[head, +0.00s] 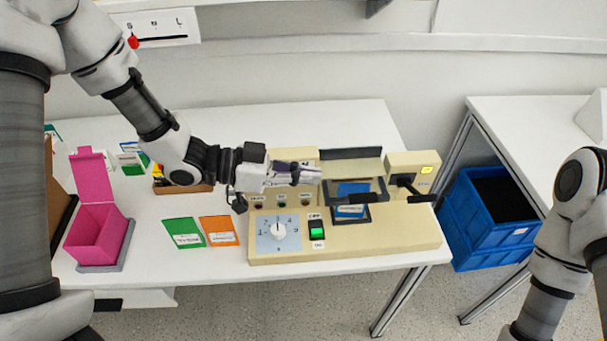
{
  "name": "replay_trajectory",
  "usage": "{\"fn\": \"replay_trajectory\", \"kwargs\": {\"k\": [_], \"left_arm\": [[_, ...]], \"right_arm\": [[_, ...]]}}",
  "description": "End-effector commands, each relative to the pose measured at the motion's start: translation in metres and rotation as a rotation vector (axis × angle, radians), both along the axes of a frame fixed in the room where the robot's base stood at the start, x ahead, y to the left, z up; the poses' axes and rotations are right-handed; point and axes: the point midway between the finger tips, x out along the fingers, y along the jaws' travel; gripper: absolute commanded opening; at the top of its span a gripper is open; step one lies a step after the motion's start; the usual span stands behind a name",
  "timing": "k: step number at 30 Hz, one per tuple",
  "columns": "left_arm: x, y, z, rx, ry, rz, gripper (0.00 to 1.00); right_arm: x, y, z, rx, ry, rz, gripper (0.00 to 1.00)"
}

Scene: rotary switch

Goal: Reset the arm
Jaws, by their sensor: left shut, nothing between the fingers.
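The beige machine (400,240) sits on the front right of the white table. Its rotary switch, a white knob (278,231) on a pale blue numbered dial, is at the front left of the panel. A green-lit rocker switch (317,231) is just right of the dial. My left gripper (318,174) is shut and empty above the machine's back left part, behind the dial and apart from the knob. It partly hides the machine's back left. My right arm shows at the right edge; its gripper is out of view.
A black-handled lever (420,198) is on the machine's right side. Green (184,232) and orange (219,230) cards lie left of the machine. A pink open box (95,235) stands further left. Blue crates (470,240) are on the right, below the second table's top.

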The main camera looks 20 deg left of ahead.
Motion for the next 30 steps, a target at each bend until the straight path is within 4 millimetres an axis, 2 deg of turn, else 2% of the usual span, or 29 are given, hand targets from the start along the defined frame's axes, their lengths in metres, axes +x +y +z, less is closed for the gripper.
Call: {"fn": "replay_trajectory", "kwargs": {"k": [7, 10, 11, 14, 15, 17, 18, 20, 21, 22, 24, 25, 27, 30], "left_arm": [[-0.004, 0.006, -0.001, 0.001, 0.006, -0.001, 0.00], [-0.011, 0.003, -0.024, 0.010, 0.060, -0.011, 0.00], [-0.016, 0.001, -0.036, 0.019, 0.089, -0.019, 0.00], [-0.044, -0.011, -0.093, 0.056, 0.245, -0.031, 0.00], [-0.055, -0.013, -0.122, 0.082, 0.339, 0.007, 0.00], [-0.073, -0.012, -0.169, 0.144, 0.487, 0.097, 0.00], [-0.087, -0.008, -0.199, 0.199, 0.581, 0.168, 0.00], [-0.112, 0.003, -0.242, 0.301, 0.719, 0.287, 0.00], [-0.132, 0.015, -0.268, 0.382, 0.809, 0.376, 0.00], [-0.147, 0.026, -0.285, 0.446, 0.870, 0.444, 0.00], [-0.177, 0.054, -0.310, 0.587, 0.984, 0.602, 0.00], [-0.187, 0.066, -0.316, 0.639, 1.019, 0.665, 0.00], [-0.199, 0.090, -0.319, 0.725, 1.070, 0.799, 0.00], [-0.210, 0.112, -0.320, 0.792, 1.120, 0.919, 0.00]], "right_arm": [[0.000, 0.000, 0.000, 0.000, 0.000, 0.000, 0.00], [0.000, 0.000, 0.000, 0.000, 0.000, 0.000, 0.00], [0.000, 0.000, 0.000, 0.000, 0.000, 0.000, 0.00], [0.000, 0.000, 0.000, 0.000, 0.000, 0.000, 0.00], [0.000, 0.000, 0.000, 0.000, 0.000, 0.000, 0.00], [0.000, 0.000, 0.000, 0.000, 0.000, 0.000, 0.00], [0.000, 0.000, 0.000, 0.000, 0.000, 0.000, 0.00], [0.000, 0.000, 0.000, 0.000, 0.000, 0.000, 0.00], [0.000, 0.000, 0.000, 0.000, 0.000, 0.000, 0.00], [0.000, 0.000, 0.000, 0.000, 0.000, 0.000, 0.00], [0.000, 0.000, 0.001, 0.000, 0.000, 0.000, 0.00], [0.000, 0.000, 0.001, 0.000, 0.000, 0.000, 0.00], [0.000, 0.000, 0.001, 0.000, 0.000, 0.000, 0.00], [0.000, 0.000, 0.000, 0.000, 0.000, 0.000, 0.00]]}}
